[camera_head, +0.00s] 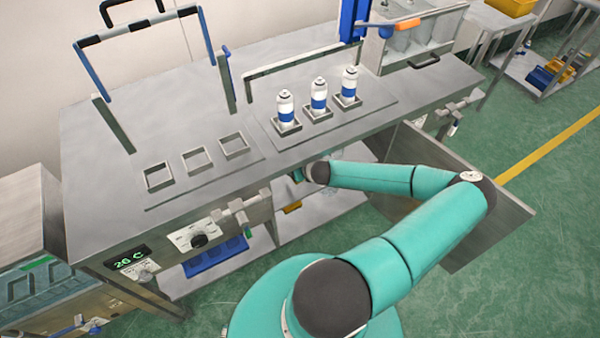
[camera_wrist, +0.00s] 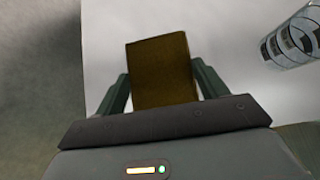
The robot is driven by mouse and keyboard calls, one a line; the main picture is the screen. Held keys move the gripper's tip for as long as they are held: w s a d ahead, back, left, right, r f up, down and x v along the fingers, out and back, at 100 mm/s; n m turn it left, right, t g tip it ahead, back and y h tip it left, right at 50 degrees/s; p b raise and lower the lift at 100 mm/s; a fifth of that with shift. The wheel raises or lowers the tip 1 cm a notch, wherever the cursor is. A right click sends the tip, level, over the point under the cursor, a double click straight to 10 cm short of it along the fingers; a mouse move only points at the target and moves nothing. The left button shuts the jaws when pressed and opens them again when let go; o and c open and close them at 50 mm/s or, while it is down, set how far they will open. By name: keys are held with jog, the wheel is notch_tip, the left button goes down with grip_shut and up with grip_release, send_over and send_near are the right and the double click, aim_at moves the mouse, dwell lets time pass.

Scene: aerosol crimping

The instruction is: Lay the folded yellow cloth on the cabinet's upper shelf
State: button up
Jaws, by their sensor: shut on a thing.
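My gripper (camera_wrist: 160,68) is shut on the folded yellow cloth (camera_wrist: 162,82), which looks dark mustard-brown in the shade of the wrist view. The cloth sticks out past both fingertips, over a pale flat surface (camera_wrist: 235,60). I cannot tell whether it touches that surface. In the head view my arm reaches under the bench top into the open cabinet (camera_head: 325,212), and the bench edge hides most of the gripper. A small yellow patch (camera_head: 292,207) shows below the wrist there; I cannot tell whether it is the same cloth.
The cabinet door (camera_head: 460,215) is swung open beside my forearm. A blue bin (camera_head: 215,257) sits low at left. Three spray cans (camera_head: 319,97) stand on the bench top (camera_head: 100,200).

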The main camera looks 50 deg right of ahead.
jog(key=shift+s+f, duration=0.15)
jog(key=shift+f, duration=1.5)
jog(key=shift+f, duration=0.1)
jog(key=o, duration=1)
jog(key=shift+c, duration=0.2)
jog(key=v, duration=0.7)
jog(key=shift+s+a+r, duration=0.1)
jog(key=shift+s+r, duration=0.1)
jog(key=shift+r, duration=0.1)
